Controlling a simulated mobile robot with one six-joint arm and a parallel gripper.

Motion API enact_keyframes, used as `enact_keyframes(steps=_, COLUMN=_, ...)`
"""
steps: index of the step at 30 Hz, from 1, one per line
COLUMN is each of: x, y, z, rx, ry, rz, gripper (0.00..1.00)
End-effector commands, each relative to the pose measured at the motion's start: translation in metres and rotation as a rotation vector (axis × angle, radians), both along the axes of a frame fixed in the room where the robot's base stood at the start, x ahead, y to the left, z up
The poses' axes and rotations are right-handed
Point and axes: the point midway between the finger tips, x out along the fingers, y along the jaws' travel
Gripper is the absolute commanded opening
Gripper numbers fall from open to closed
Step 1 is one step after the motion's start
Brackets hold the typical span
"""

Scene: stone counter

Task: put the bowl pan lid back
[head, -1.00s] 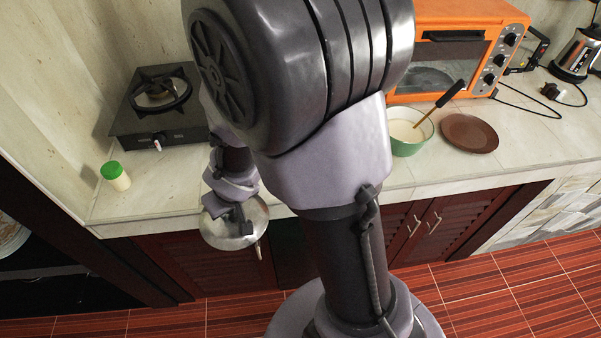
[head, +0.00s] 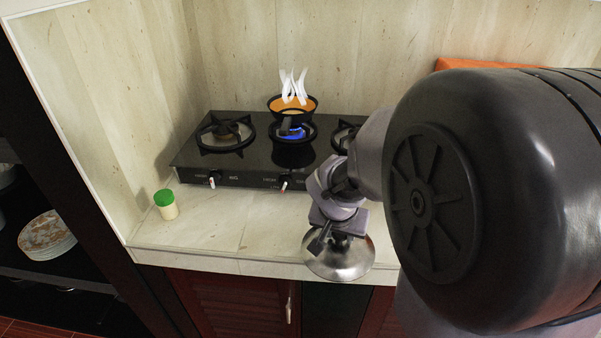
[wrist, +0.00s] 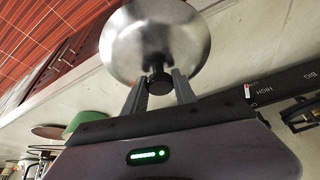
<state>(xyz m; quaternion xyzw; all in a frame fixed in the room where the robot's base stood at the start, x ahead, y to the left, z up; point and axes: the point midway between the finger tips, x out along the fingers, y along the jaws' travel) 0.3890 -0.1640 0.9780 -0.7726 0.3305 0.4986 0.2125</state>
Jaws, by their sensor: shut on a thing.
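The pan lid (head: 340,262) is a round, shiny metal dome held by my gripper (head: 331,236) at the counter's front edge. In the wrist view, my gripper (wrist: 159,88) is shut on the lid's dark knob, and the metal lid (wrist: 152,40) spreads out beyond the fingertips. A dark pan with an orange inside (head: 292,104) stands on the lit middle burner of the stove, steam above it. It is behind and left of my gripper, well apart from the lid.
The black stove (head: 262,172) has a bare left burner (head: 226,134). A green-capped jar (head: 166,205) stands on the counter near the left wall. Stacked plates (head: 47,236) sit on a shelf at far left. The counter front (head: 235,235) is clear.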

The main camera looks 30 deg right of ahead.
Motion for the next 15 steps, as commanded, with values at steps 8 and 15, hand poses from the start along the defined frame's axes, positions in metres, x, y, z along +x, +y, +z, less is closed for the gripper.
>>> enact_keyframes(steps=8, x=0.036, y=-0.085, z=-0.009, rx=0.0, ry=0.0, rz=0.0, gripper=0.0)
enact_keyframes(steps=15, x=0.044, y=-0.102, z=-0.03, rx=0.001, ry=0.002, rz=0.005, gripper=0.0)
